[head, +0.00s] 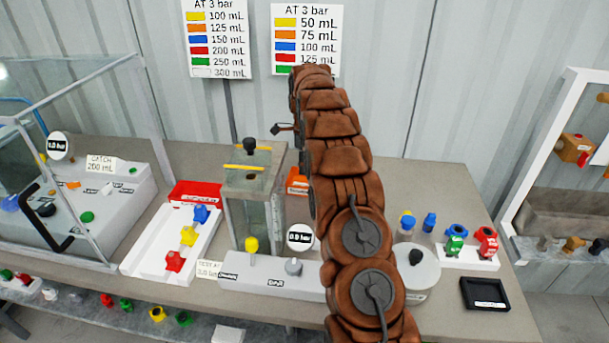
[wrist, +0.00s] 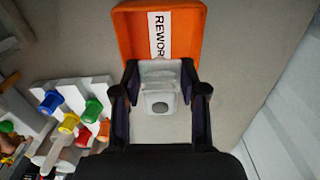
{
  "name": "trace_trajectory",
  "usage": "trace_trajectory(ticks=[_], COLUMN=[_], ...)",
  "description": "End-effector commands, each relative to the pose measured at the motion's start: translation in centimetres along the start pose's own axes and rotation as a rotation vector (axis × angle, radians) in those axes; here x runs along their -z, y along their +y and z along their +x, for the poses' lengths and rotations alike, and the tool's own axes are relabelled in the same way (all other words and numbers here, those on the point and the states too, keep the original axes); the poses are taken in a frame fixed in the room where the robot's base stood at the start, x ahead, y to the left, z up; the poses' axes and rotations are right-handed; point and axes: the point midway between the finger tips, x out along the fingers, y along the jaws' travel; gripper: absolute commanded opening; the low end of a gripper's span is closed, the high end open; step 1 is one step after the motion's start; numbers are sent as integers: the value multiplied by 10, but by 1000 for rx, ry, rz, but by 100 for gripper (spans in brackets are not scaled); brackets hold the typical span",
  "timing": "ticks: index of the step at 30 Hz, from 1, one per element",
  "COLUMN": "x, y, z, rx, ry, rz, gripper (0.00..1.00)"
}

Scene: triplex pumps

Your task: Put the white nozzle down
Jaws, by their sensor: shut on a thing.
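The white nozzle (wrist: 160,84) is between the two dark fingers of my gripper (wrist: 160,76) in the wrist view. The gripper is shut on it. The nozzle's near face shows a grey round opening. An orange tray (wrist: 188,22) labelled "REWORK" lies just beyond the fingertips, and the nozzle overlaps its near edge in the picture. I cannot tell the height of the nozzle above the table. In the head view my brown arm hides the gripper and the nozzle, and only part of the orange tray (head: 297,180) shows beside it.
A white rack (head: 140,262) with blue, yellow and red nozzles stands left of a glass tank (head: 250,205). A red tray (head: 195,191) lies behind the rack. Right of my arm are a grey round pot (head: 418,275), several coloured nozzles and a black tray (head: 484,294).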

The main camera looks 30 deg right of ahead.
Motion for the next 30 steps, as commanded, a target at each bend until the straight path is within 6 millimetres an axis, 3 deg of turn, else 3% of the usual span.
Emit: trace_trajectory(ticks=[10,18,29,30], x=[0,0,-1,-1], y=[0,0,0,-1], z=[20,50,54,54], rx=[1,0,2,2], ry=[0,0,-1,-1], rz=[0,0,-1,-1], gripper=[1,1,1,44])
